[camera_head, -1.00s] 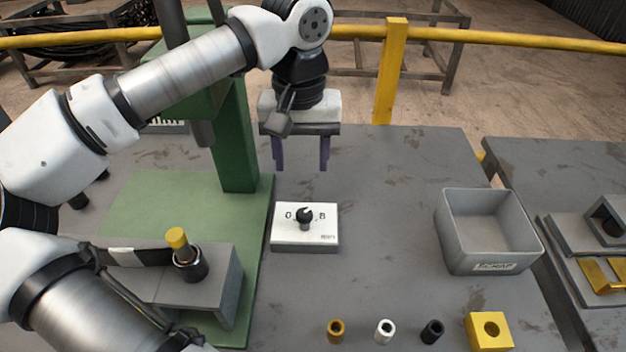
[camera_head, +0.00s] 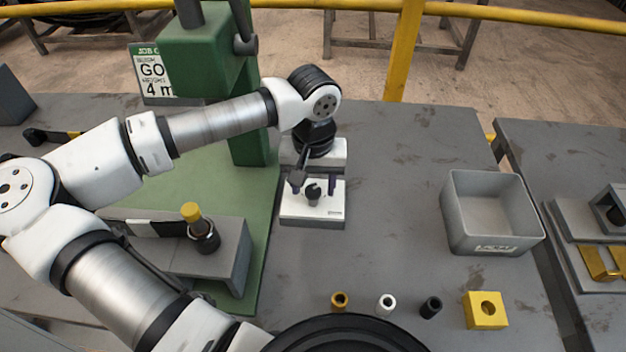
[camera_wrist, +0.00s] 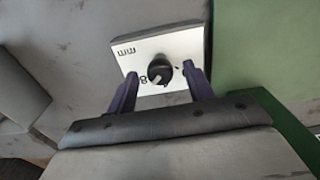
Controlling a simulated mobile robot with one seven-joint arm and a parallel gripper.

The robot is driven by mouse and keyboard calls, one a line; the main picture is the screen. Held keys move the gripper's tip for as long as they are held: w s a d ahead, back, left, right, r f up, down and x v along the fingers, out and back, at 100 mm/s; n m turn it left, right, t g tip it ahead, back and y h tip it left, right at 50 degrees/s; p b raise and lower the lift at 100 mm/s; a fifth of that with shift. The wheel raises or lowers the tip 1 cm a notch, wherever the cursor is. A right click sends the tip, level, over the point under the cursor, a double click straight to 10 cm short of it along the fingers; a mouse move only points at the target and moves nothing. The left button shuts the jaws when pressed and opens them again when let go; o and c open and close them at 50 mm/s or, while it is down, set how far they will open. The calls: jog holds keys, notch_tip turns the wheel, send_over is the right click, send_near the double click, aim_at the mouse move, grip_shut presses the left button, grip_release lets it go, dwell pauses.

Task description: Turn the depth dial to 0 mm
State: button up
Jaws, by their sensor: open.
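The depth dial is a black knob (camera_head: 313,193) on a white plate (camera_head: 318,213), standing on the grey table right of the green press. In the wrist view the black knob (camera_wrist: 159,70) sits on the white plate (camera_wrist: 140,50), with "mm" and an 8 readable. The other mark is mostly hidden by a finger. My gripper (camera_head: 315,184) is over the plate with its purple fingers apart. In the wrist view my gripper (camera_wrist: 163,82) has one finger on each side of the knob, with nothing held. I cannot tell whether either finger touches it.
The green press (camera_head: 245,110) stands close left of the dial, with a grey block and yellow-capped part (camera_head: 192,212) in front. A grey scrap bin (camera_head: 455,225) is at right. Small sleeves (camera_head: 386,303) and a yellow block (camera_head: 484,311) lie in front.

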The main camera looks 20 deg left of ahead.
jog(key=shift+f, duration=0.25)
jog(key=c, duration=1)
